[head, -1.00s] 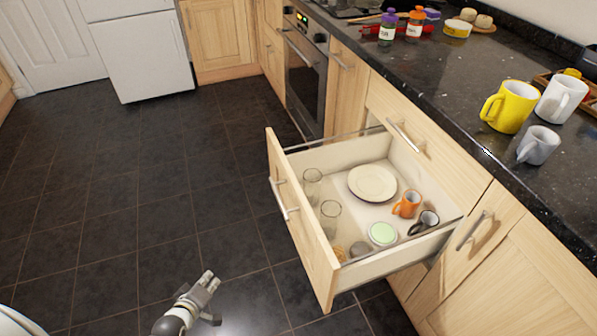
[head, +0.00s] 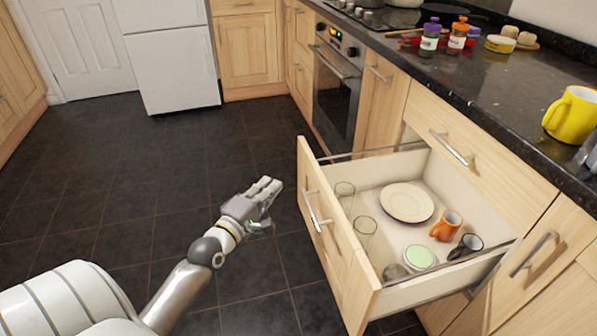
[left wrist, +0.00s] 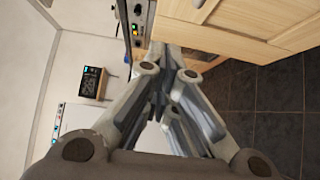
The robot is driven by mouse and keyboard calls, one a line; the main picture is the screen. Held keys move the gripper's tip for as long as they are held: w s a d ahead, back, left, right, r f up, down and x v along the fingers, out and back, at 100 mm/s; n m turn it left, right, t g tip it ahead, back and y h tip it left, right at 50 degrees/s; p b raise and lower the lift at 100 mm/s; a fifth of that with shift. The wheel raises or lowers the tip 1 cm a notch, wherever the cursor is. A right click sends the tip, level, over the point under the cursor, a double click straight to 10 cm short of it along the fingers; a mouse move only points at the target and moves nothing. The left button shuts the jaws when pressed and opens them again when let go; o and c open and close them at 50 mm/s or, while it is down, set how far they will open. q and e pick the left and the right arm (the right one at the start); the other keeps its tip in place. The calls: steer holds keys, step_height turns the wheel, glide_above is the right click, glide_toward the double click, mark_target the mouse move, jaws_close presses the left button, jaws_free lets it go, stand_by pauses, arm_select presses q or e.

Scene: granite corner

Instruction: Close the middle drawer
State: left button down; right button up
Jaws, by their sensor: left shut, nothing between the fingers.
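The middle drawer (head: 338,240) is pulled far out from the wooden cabinet under the dark counter. Its front carries a metal bar handle (head: 312,212). Inside are a cream plate (head: 407,202), an orange mug (head: 446,226), a dark mug (head: 466,247), clear glasses (head: 364,231) and a green-topped round item (head: 419,257). My left gripper (head: 270,192) is shut and empty, a little left of the drawer front and apart from it. In the left wrist view my left gripper's fingers (left wrist: 165,75) are together, with light wood beyond them. My right gripper is not in view.
The granite counter (head: 480,95) holds a yellow mug (head: 573,116), spice jars (head: 458,36) and a yellow tin (head: 500,44). An oven (head: 336,90) and a white fridge (head: 172,68) stand farther back. The dark tiled floor left of the drawer is clear.

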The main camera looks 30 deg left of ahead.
arm_select(q)
glide_toward(307, 159)
steer(key=w+a, duration=0.2)
steer(key=a, duration=0.1)
steer(key=shift+w+d+b, duration=0.6)
steer(key=shift+w+d, duration=0.7)
steer(key=shift+w, duration=0.05)
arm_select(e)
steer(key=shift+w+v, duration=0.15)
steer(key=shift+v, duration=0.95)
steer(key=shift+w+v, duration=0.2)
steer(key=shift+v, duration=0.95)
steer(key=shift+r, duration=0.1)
